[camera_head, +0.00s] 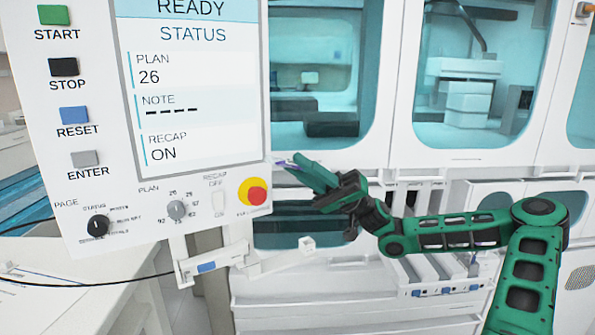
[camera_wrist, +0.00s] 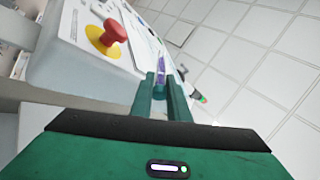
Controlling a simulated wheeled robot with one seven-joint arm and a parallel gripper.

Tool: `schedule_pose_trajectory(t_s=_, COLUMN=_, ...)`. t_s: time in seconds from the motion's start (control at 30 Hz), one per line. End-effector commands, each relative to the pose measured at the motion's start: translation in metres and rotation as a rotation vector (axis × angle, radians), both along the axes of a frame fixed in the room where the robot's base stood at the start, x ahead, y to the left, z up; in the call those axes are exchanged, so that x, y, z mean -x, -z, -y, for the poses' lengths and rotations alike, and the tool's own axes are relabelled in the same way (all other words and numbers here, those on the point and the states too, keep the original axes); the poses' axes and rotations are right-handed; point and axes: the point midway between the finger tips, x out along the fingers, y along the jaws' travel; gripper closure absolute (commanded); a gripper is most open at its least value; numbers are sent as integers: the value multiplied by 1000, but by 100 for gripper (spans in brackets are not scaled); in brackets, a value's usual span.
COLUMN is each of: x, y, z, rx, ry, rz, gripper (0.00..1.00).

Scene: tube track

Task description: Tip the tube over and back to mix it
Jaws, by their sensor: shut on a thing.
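My gripper (camera_head: 298,166) reaches left, in front of the white cabinets and just right of the control panel. Its two green fingers (camera_wrist: 162,88) are shut on the tube. The tube (camera_wrist: 161,68) shows as a narrow purple and pale strip between and beyond the fingertips in the wrist view. In the head view only a small purple sliver of the tube (camera_head: 283,163) sticks out left of the fingertips. The rest of the tube is hidden by the fingers. Its exact tilt and its contents cannot be told.
The control panel (camera_head: 240,95) stands close left of my gripper, with a red stop knob on a yellow base (camera_head: 254,193). A white bracket (camera_head: 277,262) sits below. Glass-fronted cabinets (camera_head: 400,130) stand behind. A low rack (camera_head: 447,287) is at lower right.

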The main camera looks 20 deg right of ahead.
Motion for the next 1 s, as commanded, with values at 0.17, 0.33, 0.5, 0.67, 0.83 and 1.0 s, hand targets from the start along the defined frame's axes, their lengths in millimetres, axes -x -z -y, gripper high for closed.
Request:
schedule_pose_trajectory(t_s=0.17, x=-1, y=-4, z=2, rx=174, ry=7, rz=58, gripper=100)
schedule_pose_trajectory(t_s=0.33, x=-1, y=-7, z=1, rx=350, ry=4, rz=114, gripper=100)
schedule_pose_trajectory(t_s=0.5, x=-1, y=-10, z=0, rx=524, ry=4, rz=170, gripper=100)
schedule_pose_trajectory(t_s=0.67, x=-1, y=-12, z=0, rx=686, ry=3, rz=223, gripper=100)
schedule_pose_trajectory(t_s=0.83, x=0, y=-14, z=-2, rx=846, ry=2, rz=274, gripper=100)
schedule_pose_trajectory(t_s=1.0, x=0, y=-16, z=-4, rx=997, ry=1, rz=322, gripper=100)
